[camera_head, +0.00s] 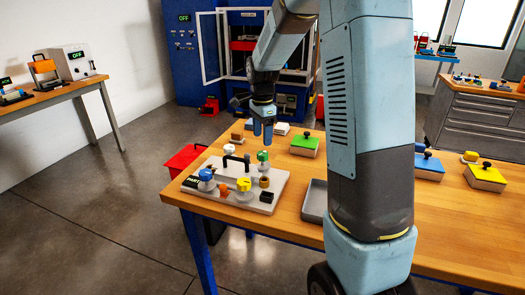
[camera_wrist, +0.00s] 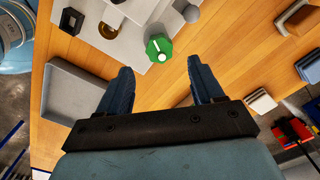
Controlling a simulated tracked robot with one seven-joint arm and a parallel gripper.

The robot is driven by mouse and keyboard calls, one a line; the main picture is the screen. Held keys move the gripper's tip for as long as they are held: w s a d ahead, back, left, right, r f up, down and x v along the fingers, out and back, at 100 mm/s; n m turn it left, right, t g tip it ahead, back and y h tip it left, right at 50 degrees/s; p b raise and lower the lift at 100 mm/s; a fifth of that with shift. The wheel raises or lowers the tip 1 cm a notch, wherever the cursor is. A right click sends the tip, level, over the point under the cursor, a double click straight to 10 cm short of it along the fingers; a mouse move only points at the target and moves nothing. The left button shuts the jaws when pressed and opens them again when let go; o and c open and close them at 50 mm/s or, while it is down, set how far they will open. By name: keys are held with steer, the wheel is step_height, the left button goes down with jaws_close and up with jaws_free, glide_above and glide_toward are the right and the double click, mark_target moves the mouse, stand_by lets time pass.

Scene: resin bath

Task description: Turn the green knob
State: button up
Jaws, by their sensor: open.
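The green knob (camera_head: 262,156) stands on a light grey panel (camera_head: 222,193) on the wooden table. In the wrist view the green knob (camera_wrist: 159,47), with a white pointer line, is ahead of and between the fingertips. My gripper (camera_head: 262,134) is above the far right part of the panel, pointing down. Its two blue fingers are apart, and it also shows in the wrist view (camera_wrist: 160,75). Nothing is between the fingers, and they look apart from the knob. The panel also carries a blue knob (camera_head: 206,176), a yellow knob (camera_head: 244,184) and a black handle (camera_head: 236,158).
A grey tray (camera_head: 313,203) lies right of the panel, partly behind my arm. Boxes with green (camera_head: 305,144), blue (camera_head: 429,166) and yellow (camera_head: 486,175) tops stand on the table. A red bin (camera_head: 184,160) is off its left edge. Bare wood lies between the panel and tray.

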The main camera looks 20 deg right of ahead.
mark_target(263, 153)
step_height(263, 153, down, 7)
steer(key=shift+r, duration=0.2)
stand_by(0.3)
steer(key=c, duration=1.1)
